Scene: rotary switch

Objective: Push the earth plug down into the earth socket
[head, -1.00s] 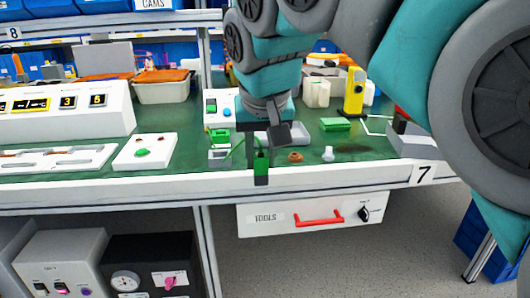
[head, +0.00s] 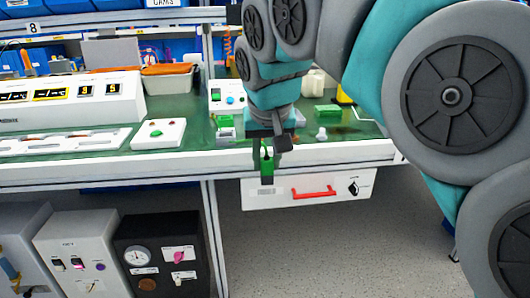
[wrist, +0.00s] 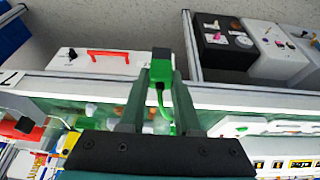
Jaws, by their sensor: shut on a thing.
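My gripper (head: 266,172) is shut on a green plug (head: 267,160), with its fingers pointing down in front of the bench's front edge. In the wrist view the plug (wrist: 160,72) sits between the two fingertips, with a green cable trailing from it back toward the bench. I cannot pick out the earth socket with certainty in either view.
Below the green-topped bench (head: 110,168) hangs a white drawer with a red handle (head: 314,192). To its left stand a black box with a gauge (head: 155,232) and a grey box (head: 85,250) with switches. Grey floor (head: 330,255) is open below the drawer.

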